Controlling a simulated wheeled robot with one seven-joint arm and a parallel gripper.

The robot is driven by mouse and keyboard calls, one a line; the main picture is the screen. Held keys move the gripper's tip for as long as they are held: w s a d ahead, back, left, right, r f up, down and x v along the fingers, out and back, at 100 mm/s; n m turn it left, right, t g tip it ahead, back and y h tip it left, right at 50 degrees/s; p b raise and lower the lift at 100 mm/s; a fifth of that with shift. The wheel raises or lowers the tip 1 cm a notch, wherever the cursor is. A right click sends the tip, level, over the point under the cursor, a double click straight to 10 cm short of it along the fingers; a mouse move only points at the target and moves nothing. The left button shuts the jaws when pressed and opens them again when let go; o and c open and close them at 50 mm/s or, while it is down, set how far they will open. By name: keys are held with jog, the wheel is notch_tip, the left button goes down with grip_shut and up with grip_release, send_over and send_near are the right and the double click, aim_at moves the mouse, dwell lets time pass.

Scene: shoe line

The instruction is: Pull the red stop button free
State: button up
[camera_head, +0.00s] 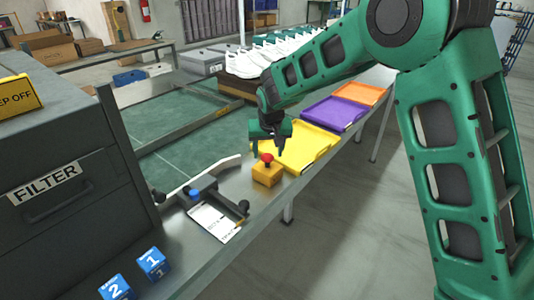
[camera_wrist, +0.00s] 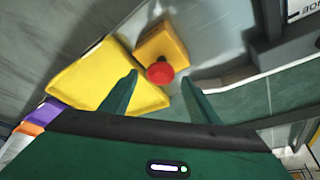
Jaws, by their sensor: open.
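The red stop button (camera_head: 267,158) is a round mushroom knob on top of a small yellow box (camera_head: 267,175). The box stands on the grey metal table edge, in front of the yellow tray. In the wrist view the red button (camera_wrist: 160,72) shows between and just beyond my two green fingertips, with the yellow box (camera_wrist: 161,43) behind it. My gripper (camera_head: 281,150) hangs just above and beside the button in the head view. Its fingers (camera_wrist: 160,78) are spread apart with nothing between them that I can see touching.
A yellow tray (camera_head: 325,150), a purple tray (camera_head: 328,113) and an orange tray (camera_head: 360,93) line the table edge behind the box. A clipboard (camera_head: 213,222) and blue numbered cubes (camera_head: 152,263) lie nearer. A dark filter cabinet (camera_head: 75,160) stands left. Shoes (camera_head: 272,55) sit at the back.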

jog(key=v, duration=1)
